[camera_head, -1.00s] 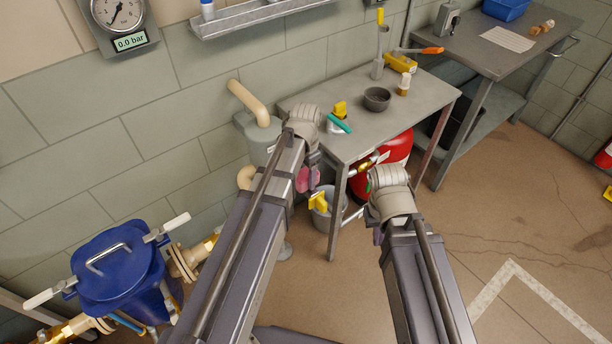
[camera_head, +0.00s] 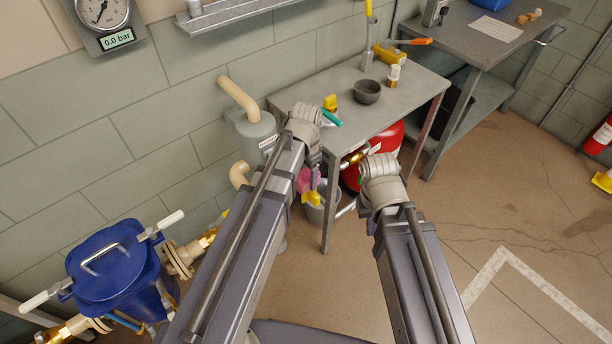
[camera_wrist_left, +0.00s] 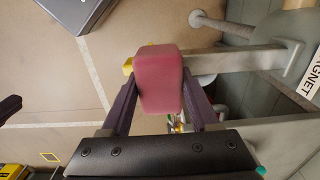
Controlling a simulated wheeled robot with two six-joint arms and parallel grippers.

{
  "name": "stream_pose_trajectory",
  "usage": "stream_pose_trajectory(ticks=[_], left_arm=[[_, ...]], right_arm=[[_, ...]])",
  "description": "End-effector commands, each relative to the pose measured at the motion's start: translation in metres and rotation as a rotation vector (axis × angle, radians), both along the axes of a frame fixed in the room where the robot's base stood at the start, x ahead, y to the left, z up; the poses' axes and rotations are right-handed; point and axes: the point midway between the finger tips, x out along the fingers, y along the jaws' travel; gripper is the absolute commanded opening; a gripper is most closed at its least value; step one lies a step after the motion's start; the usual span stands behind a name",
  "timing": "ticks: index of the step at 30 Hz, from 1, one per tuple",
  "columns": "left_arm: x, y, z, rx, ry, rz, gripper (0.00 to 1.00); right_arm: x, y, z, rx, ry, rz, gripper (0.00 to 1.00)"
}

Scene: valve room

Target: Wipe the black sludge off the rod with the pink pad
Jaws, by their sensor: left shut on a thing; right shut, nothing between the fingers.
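The pink pad (camera_head: 304,180) is between the fingers of my left gripper (camera_wrist_left: 158,88), which is shut on it. The pad (camera_wrist_left: 160,78) fills the middle of the left wrist view. In the head view it is beside the table's front left corner, above a grey bucket. My right gripper (camera_head: 362,183) is to the right, in front of the table; its fingers are mostly hidden by its own wrist, and it holds nothing that I can see. A tall upright rod with a yellow upper part (camera_head: 368,35) stands at the table's back; I cannot make out black sludge on it.
A grey vessel with beige pipes (camera_head: 252,133) stands left. Open floor lies right.

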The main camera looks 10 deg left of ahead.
Motion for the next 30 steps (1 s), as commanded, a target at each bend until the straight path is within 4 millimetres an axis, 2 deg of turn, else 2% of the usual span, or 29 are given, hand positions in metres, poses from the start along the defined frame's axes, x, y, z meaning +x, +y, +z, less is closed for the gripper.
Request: stream_pose_trajectory(ticks=[1, 15, 30], left_arm=[[0.0, 0.0, 0.008, 0.0, 0.0, 0.0, 0.17], [0.0, 0.0, 0.053, 0.0, 0.0, 0.0, 0.17], [0.0, 0.0, 0.059, 0.0, 0.0, 0.0, 0.17]], right_arm=[[0.0, 0.0, 0.008, 0.0, 0.0, 0.0, 0.0], [0.0, 0.0, 0.053, 0.0, 0.0, 0.0, 0.0], [0.0, 0.0, 0.06, 0.0, 0.0, 0.0, 0.0]])
